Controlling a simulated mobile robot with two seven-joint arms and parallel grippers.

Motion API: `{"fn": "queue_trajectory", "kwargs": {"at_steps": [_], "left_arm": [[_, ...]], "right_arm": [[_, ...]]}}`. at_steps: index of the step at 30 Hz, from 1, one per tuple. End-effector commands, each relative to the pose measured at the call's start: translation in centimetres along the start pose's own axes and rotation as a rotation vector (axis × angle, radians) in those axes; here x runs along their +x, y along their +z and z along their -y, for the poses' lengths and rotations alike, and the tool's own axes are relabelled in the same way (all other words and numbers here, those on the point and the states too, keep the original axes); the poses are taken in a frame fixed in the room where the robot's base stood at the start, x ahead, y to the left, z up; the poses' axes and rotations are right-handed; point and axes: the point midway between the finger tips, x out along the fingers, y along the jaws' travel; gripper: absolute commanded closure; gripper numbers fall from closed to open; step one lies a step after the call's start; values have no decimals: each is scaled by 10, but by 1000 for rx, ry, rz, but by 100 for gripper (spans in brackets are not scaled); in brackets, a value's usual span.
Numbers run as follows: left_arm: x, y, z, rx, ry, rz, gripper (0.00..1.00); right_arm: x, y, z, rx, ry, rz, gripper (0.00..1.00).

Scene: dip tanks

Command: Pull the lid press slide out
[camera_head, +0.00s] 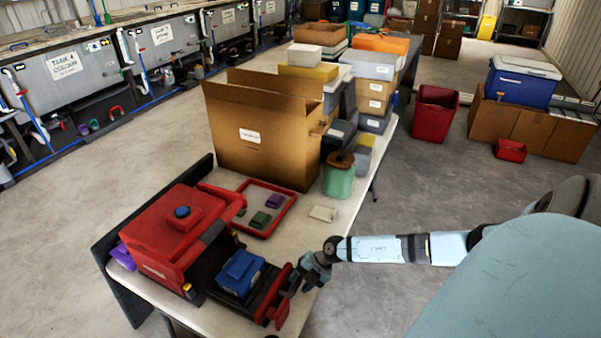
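The red lid press (165,232) with a blue knob on top stands at the near left end of the table. Its dark slide (215,289) sticks out of the press toward the right, with a red front piece (279,305) at its outer end. A blue box (240,271) sits on the slide. My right gripper (294,283) is at the slide's red front, at its right side. Its fingers are small and dark, so I cannot tell whether they grip the front or only touch it. My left gripper is not in view.
A red-rimmed tray (268,232) with small green and purple pieces lies behind the slide. A green jar (338,180), a small white item (323,213) and a large open cardboard box (262,150) stand farther back.

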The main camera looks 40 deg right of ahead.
Motion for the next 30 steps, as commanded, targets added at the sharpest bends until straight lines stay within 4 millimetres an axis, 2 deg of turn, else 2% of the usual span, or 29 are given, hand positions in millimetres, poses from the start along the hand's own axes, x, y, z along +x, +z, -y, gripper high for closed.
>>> {"fn": "queue_trajectory", "kwargs": {"at_steps": [8,11,14,24,30], "left_arm": [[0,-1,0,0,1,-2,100],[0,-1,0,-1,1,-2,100],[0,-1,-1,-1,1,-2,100],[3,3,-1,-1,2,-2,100],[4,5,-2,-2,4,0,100]], "right_arm": [[-1,0,0,0,0,1,56],[-7,1,0,-1,-1,2,56],[-21,1,0,-1,-1,3,56],[-97,1,2,-1,-3,3,56],[-127,1,1,0,-2,1,56]]}}
